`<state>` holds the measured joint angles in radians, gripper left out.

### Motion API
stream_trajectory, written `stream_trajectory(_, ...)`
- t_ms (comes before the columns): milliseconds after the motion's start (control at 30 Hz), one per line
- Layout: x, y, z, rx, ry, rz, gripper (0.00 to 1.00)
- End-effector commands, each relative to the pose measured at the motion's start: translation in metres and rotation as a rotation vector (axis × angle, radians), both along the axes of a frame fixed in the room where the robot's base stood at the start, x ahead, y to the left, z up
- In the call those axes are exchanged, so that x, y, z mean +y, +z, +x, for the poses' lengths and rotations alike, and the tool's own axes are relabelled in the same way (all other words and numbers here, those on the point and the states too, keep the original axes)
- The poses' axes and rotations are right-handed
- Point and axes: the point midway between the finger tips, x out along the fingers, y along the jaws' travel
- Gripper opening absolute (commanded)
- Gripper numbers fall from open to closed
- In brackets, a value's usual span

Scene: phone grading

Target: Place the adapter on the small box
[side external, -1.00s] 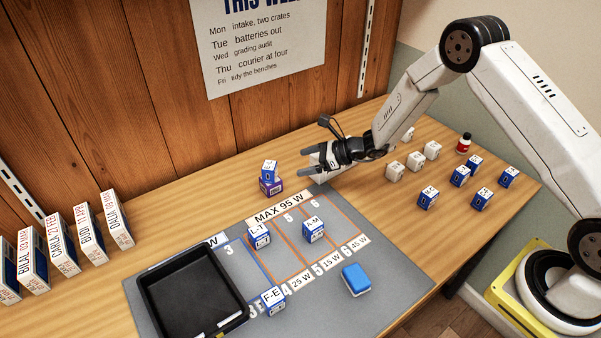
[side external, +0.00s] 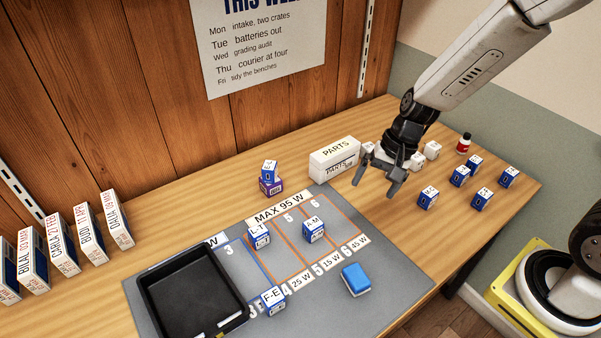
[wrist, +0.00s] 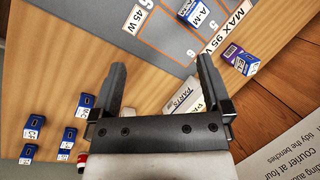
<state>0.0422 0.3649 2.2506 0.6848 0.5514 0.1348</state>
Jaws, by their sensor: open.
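A blue and white adapter (side external: 269,170) stands on top of a small purple box (side external: 271,187) at the back of the bench, behind the grey mat. In the wrist view the small purple box (wrist: 231,51) and the adapter (wrist: 240,66) show at the upper right. My gripper (side external: 380,187) is open and points down over the bench, well to the right of this pair and to the right of the PARTS box. The wrist view shows my gripper (wrist: 160,68) with nothing between its fingers.
A white PARTS box (side external: 333,163) stands between the stack and my gripper. White cubes (side external: 432,150) and several blue adapters (side external: 427,198) lie to the right. The grey mat (side external: 395,280) bears a black tray (side external: 155,308), labelled adapters (side external: 313,230) and a blue block (side external: 356,280).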

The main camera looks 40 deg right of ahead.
Motion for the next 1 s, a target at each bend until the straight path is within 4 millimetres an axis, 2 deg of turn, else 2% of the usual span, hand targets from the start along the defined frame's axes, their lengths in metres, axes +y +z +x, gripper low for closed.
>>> stream_trajectory(200, -0.022, 0.019, -0.037, -0.115, 0.319, -0.207, 0.99)
stream_trajectory(500, -0.041, 0.034, -0.066, -0.238, 0.653, -0.405, 0.99)
stream_trajectory(700, -0.044, 0.037, -0.071, -0.26, 0.722, -0.441, 0.99)
stream_trajectory(1000, -0.044, 0.037, -0.071, -0.259, 0.721, -0.441, 0.99)
